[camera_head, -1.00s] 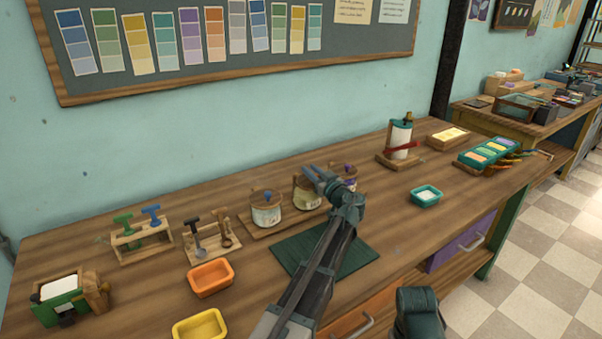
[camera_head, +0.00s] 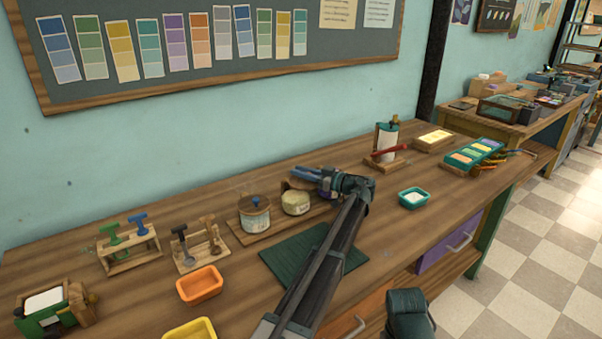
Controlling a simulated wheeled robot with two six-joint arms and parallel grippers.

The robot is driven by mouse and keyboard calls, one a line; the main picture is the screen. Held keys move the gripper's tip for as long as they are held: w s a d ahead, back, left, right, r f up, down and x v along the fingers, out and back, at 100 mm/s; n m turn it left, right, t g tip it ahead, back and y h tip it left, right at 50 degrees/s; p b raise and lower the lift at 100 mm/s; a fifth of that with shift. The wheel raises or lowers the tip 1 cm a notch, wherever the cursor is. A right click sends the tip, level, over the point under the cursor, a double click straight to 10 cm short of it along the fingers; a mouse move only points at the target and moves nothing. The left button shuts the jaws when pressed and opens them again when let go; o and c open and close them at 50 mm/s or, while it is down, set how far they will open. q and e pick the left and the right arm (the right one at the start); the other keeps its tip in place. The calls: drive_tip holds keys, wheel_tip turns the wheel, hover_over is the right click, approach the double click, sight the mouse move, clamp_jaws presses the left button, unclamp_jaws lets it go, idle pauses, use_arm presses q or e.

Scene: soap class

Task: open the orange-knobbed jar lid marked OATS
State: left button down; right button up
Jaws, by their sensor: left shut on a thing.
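Three jars stand in a row on a wooden board (camera_head: 262,235). The left jar (camera_head: 255,218) has a blue knob on its brown lid. The middle jar (camera_head: 296,203) shows a pale top, and a brown lid (camera_head: 297,184) is tilted above and behind its mouth. The right jar (camera_head: 327,192) is mostly hidden by my left gripper. My left gripper (camera_head: 308,173) is shut at this brown lid, apparently on its knob, which the fingers hide. No orange knob shows, and the labels are too small to read. My right gripper is out of view.
A dark green mat (camera_head: 300,252) lies in front of the jars under my left arm. An orange tray (camera_head: 200,285) is at the left, a teal tray (camera_head: 413,198) at the right. A dispenser with a red handle (camera_head: 388,150) stands behind on the right.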

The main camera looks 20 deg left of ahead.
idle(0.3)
use_arm(q)
drive_tip(key=c, duration=0.7)
unclamp_jaws()
drive_tip(key=s+d, duration=0.2)
drive_tip(key=d, duration=1.1)
drive_tip(key=shift+s+d, duration=0.15)
drive_tip(key=shift+d, duration=0.15)
